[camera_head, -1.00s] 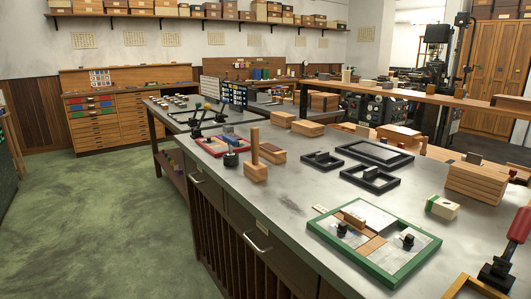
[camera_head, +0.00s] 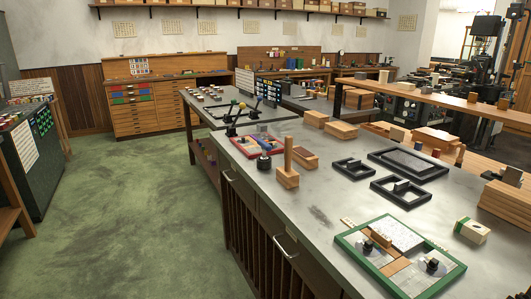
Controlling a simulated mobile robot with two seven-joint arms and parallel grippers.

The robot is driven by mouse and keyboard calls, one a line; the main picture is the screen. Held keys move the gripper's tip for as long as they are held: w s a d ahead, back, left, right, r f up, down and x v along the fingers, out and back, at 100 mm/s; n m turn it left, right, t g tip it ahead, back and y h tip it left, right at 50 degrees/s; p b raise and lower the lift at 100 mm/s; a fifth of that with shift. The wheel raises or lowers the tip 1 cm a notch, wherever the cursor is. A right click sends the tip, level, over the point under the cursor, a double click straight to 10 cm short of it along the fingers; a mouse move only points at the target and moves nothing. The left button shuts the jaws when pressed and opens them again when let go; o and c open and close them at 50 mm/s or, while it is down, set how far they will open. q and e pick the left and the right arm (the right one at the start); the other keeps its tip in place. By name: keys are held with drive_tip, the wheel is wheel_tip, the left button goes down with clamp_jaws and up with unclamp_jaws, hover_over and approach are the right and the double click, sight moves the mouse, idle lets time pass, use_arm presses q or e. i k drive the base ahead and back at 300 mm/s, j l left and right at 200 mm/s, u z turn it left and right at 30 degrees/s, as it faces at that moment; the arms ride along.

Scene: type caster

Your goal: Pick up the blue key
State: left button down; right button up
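I cannot make out a blue key for certain. A shallow red-edged tray (camera_head: 246,153) on the near metal-topped bench (camera_head: 310,205) has blue patches inside, too small to identify. A green frame (camera_head: 345,245) lies at the bench's front right, with wooden blocks, a pale plate and black knobbed pieces inside. Neither of my grippers is in view.
A wooden block with an upright post (camera_head: 288,178) stands near the bench's left edge. Black frames (camera_head: 400,192) lie toward the back right. A dark cabinet (camera_head: 35,150) stands at left. The green floor (camera_head: 140,220) between is clear.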

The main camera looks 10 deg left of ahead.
sight(266, 146)
drive_tip(key=z, duration=0.45)
drive_tip(key=i+j+z, duration=0.15)
drive_tip(key=j+z, duration=1.1)
drive_tip(key=j, duration=0.75)
